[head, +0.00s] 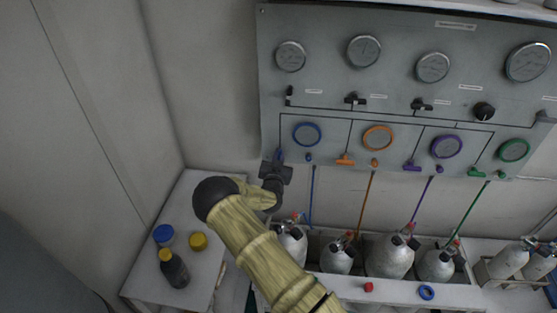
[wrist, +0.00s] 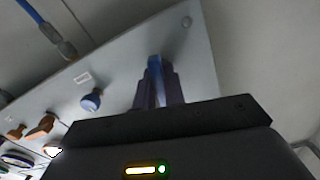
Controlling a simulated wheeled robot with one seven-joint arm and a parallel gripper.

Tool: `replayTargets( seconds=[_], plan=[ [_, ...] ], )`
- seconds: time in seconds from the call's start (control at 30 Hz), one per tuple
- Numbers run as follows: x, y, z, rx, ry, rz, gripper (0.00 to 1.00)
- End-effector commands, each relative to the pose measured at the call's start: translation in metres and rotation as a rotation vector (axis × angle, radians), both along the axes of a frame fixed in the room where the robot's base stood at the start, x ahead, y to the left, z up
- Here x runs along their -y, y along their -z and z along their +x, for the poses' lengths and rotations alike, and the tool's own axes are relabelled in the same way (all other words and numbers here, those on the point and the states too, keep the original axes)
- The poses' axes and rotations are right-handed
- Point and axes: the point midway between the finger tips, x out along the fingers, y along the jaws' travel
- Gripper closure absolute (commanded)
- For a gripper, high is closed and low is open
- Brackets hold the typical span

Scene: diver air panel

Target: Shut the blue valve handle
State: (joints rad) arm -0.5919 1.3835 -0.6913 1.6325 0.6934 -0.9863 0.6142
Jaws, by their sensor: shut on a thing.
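The blue valve handle (head: 280,155) is at the lower left of the grey panel, below the blue-ringed dial, mostly hidden by my gripper in the head view. My gripper (head: 278,165) is at the handle, with its jaws shut on it. In the wrist view the blue handle (wrist: 154,82) stands upright in the picture between the dark jaws, close to the panel face. How far the handle is turned is hard to tell because the jaws cover much of it.
A small blue knob (wrist: 91,101) sits beside the handle. Orange (head: 345,160), purple (head: 412,166) and green (head: 477,172) handles line up to the right. Grey cylinders (head: 390,257) stand below the panel. A side table (head: 145,278) at left holds a bottle (head: 174,269).

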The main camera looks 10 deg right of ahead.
Motion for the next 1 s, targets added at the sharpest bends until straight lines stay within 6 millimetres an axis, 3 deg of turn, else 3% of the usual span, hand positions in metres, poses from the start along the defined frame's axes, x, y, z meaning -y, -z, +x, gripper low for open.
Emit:
replayTargets(
  seconds=[1.0],
  plan=[
    [-0.0001, 0.0057, 0.0004, 0.219, 0.0, 0.658, 1.0]
  ],
)
